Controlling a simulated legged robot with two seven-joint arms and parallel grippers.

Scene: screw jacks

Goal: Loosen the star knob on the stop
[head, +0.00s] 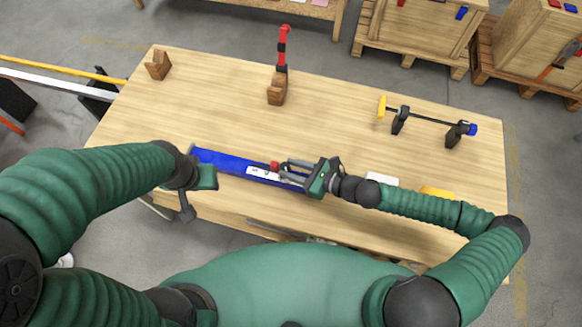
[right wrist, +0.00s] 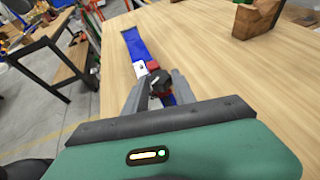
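A long blue rail (head: 222,160) lies near the front edge of the wooden table, with a white plate (head: 262,173) on it. A small red part (head: 274,166) sits on the rail; it also shows in the right wrist view (right wrist: 151,66). Just on the near side of it is a dark knob (right wrist: 158,84), partly hidden by my fingers. My right gripper (head: 284,169) has its fingers apart, one on each side of the knob; contact is not clear. My left gripper (head: 203,178) is by the rail's left end, its fingertips not clearly visible.
On the table (head: 200,90) are a wooden block with a red upright clamp (head: 281,70), a wooden V-block (head: 158,64) and a bar clamp (head: 425,117). A yellow item (head: 438,192) lies near my right forearm. The table's middle is clear.

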